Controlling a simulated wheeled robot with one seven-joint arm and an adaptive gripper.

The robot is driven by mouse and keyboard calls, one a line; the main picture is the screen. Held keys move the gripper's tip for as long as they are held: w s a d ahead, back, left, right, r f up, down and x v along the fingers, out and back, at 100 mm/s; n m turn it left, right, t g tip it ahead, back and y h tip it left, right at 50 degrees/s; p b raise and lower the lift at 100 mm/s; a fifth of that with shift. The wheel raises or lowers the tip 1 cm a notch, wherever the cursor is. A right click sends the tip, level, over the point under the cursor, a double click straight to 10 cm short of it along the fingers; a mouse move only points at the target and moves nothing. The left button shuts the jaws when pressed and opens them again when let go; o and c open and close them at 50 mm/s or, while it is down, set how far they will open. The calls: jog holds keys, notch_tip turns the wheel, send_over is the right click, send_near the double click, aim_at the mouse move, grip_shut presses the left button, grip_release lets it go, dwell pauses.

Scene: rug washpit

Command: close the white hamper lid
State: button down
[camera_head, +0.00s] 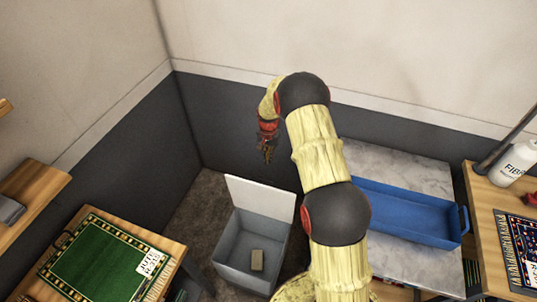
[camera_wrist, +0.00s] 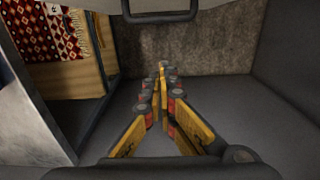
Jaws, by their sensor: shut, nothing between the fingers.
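The white hamper (camera_head: 236,262) stands on the floor in the corner, a grey-white box with its top open. Its white lid (camera_head: 260,197) is raised, standing up and leaning back from the rear edge. My gripper (camera_head: 267,158) hangs above the lid's top edge in the picture, pointing down, apart from it as far as I can see. In the wrist view my gripper (camera_wrist: 162,72) has its fingers together with nothing between them. A pale surface with a dark bar crosses the top of that view; I cannot tell whether it belongs to the hamper.
A tan block (camera_head: 257,260) lies inside the hamper. A table with a green patterned rug (camera_head: 100,255) is at left. A blue tray (camera_head: 405,212) sits on a marble-topped surface (camera_head: 372,160) at right. A white bottle (camera_head: 513,163) stands farther right. Dark walls close the corner.

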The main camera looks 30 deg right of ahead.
notch_tip(320, 180, down, 5)
jog(key=s+a, duration=0.2)
jog(key=shift+s+a, duration=0.3)
jog(key=shift+a, duration=0.05)
jog(key=shift+f, duration=0.1)
